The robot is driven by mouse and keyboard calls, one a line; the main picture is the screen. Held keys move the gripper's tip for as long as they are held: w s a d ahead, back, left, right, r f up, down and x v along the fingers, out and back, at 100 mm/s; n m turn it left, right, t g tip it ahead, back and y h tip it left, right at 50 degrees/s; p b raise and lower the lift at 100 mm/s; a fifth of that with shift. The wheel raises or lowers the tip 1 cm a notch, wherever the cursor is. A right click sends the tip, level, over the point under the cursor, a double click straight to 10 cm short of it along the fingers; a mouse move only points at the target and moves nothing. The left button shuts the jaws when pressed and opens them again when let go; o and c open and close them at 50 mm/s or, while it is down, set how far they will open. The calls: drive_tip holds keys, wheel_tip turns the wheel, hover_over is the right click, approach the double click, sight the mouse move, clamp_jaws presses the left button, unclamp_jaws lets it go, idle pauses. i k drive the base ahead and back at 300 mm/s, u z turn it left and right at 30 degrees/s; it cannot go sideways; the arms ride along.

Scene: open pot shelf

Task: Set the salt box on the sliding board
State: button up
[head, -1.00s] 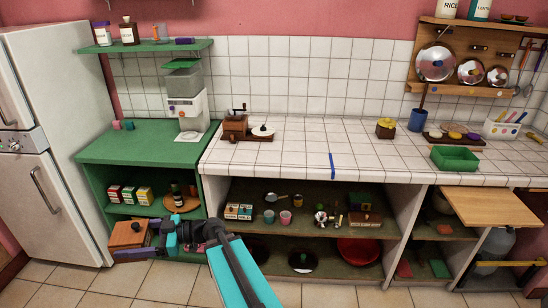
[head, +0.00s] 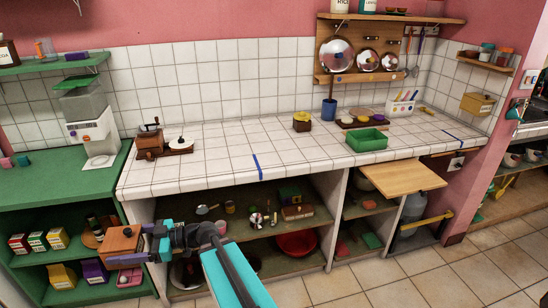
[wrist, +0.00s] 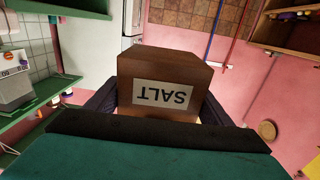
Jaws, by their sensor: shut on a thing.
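The salt box (head: 120,243) is a brown wooden box, held in front of the green shelf unit at the lower left of the head view. In the wrist view the salt box (wrist: 165,75) shows its white SALT label upside down. My gripper (head: 138,244) is shut on it, with one dark finger on each side in the wrist view. The sliding board (head: 402,178) is a pale wooden board sticking out below the counter's edge at the right of the head view. It is bare and well apart from the box.
Open shelves below hold cups, pans and a red bowl (head: 296,243). The floor (head: 440,270) in front is clear.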

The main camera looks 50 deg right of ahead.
sight(403, 176)
drive_tip(key=u, duration=0.8)
drive_tip(key=k, duration=0.1)
drive_tip(key=z, duration=2.35)
drive_tip(key=i, duration=1)
drive_tip(key=z, duration=0.05)
